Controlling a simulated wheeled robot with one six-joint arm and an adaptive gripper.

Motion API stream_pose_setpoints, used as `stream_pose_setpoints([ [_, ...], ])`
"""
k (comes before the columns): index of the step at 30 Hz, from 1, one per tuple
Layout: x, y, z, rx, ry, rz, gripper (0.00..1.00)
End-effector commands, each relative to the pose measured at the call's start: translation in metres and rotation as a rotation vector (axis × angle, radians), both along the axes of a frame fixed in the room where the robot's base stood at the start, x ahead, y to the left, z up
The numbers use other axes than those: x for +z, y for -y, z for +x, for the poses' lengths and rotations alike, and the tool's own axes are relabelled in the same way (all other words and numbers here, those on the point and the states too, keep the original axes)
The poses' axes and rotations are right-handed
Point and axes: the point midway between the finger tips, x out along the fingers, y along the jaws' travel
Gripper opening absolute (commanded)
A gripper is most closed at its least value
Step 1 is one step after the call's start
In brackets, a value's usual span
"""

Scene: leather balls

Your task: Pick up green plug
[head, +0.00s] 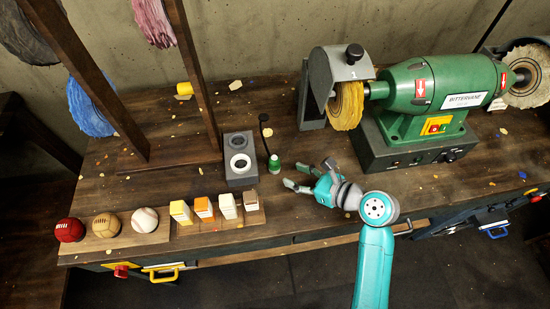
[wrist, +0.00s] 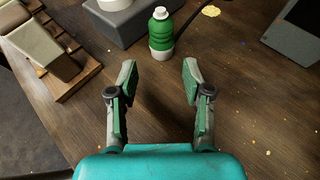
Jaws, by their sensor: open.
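The green plug looks like a small green bottle with a white cap and a pale band near its base. It stands upright on the wooden bench in the head view (head: 274,165) and at the top middle of the wrist view (wrist: 161,32). My gripper (head: 292,180) is open and empty, low over the bench to the right of the green plug in the head view. In the wrist view the two fingers (wrist: 158,78) are spread apart, and the plug is beyond their tips, roughly centred between them. They do not touch it.
A grey block with round holes (head: 239,178) stands just left of the plug. Wooden-rack blocks (head: 204,209) and balls (head: 144,219) line the front left. A green grinder (head: 425,90) stands back right.

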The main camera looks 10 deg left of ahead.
Motion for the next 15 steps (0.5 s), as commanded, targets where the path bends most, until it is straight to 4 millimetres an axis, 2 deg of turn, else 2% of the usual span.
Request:
stream_pose_setpoints([
  [6, -0.012, -0.025, 0.014, 0.003, 0.0, 0.0, 0.5],
  [15, -0.02, -0.043, 0.026, 0.002, 0.0, 0.0, 0.5],
])
